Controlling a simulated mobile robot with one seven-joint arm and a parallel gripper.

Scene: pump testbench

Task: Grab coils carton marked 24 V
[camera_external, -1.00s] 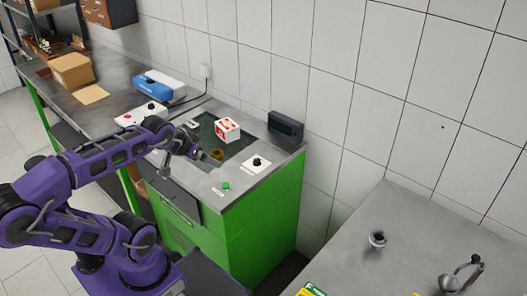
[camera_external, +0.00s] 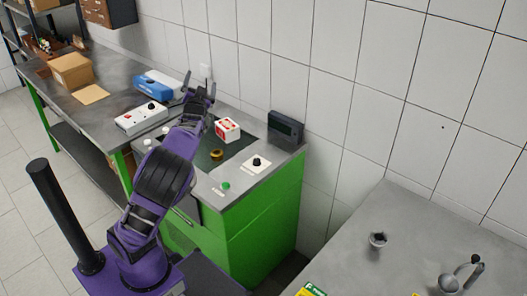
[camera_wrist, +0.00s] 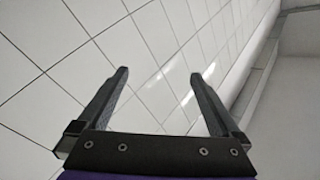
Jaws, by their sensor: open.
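A small white carton with red markings (camera_external: 228,129) stands on the dark recessed panel of the green bench; its print is too small to read, so I cannot tell whether it says 24 V. My gripper (camera_external: 199,84) is raised above the bench, to the upper left of the carton in the external view, pointing up and away from it. In the wrist view my gripper (camera_wrist: 157,82) has its two fingers spread wide with nothing between them. The wrist view shows only tiled wall and ceiling, no carton.
A brass-coloured ring (camera_external: 216,154) lies near the carton. A dark box-shaped device (camera_external: 286,128) stands behind it at right. A white control box (camera_external: 141,117), a blue device (camera_external: 158,84) and an open cardboard box (camera_external: 73,70) are left. A grey table (camera_external: 400,240) is right.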

